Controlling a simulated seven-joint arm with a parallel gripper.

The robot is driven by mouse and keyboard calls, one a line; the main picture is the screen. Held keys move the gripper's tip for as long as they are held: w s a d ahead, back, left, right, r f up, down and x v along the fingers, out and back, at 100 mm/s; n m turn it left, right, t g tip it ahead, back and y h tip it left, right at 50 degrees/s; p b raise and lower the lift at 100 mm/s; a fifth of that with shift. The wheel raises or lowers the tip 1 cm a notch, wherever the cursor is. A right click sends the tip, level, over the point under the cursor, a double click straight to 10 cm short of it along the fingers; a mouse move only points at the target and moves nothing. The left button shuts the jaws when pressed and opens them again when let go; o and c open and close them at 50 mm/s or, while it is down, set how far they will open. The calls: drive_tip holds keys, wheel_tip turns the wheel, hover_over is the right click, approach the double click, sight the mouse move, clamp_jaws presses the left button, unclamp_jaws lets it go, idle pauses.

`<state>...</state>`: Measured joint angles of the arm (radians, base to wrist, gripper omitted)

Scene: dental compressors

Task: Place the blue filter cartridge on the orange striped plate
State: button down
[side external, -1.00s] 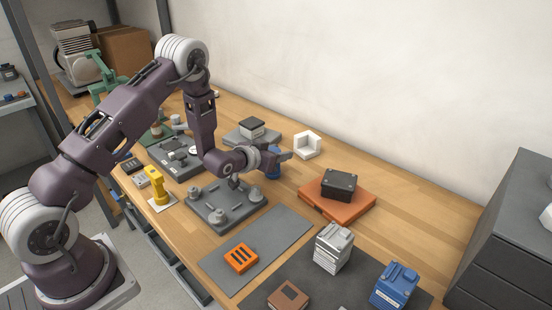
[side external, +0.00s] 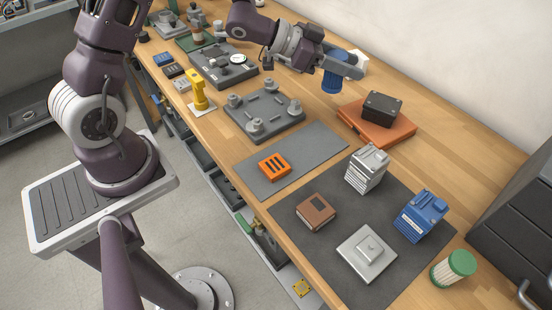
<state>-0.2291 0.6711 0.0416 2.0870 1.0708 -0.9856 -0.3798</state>
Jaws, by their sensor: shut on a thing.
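My gripper (side external: 343,63) is shut on the blue filter cartridge (side external: 334,82), a ribbed blue cylinder held upright below the fingers. It appears to hang a little above the wooden bench, but the gap is hard to judge. An orange plate (side external: 402,137) lies to the right and nearer the camera, with a black box (side external: 382,108) on top; I see no clear stripes on it. A small orange block with dark stripes (side external: 275,165) sits on a grey mat (side external: 318,143), nearer the camera and to the left of the cartridge.
A grey fixture with posts (side external: 265,115) and a yellow part (side external: 199,90) stand left. A white bracket (side external: 357,65) is partly behind my gripper. On the dark mat (side external: 330,250) sit a silver finned block (side external: 367,168), a blue block (side external: 420,215) and a brown box (side external: 316,211).

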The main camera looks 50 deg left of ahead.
drive_tip(key=s+d+m+g+h, duration=0.4)
drive_tip(key=s+d+m+g, duration=0.1)
drive_tip(key=s, duration=0.4)
drive_tip(key=m+g+h, duration=0.2)
drive_tip(key=m+g, duration=0.4)
hover_over(275, 168)
drive_tip(key=d, duration=0.2)
drive_tip(key=f, duration=0.9)
drive_tip(key=shift+w+f, duration=0.2)
drive_tip(key=shift+f, duration=0.2)
drive_tip(key=c, duration=0.8)
unclamp_jaws()
drive_tip(key=shift+f, duration=0.1)
drive_tip(key=shift+c, duration=0.2)
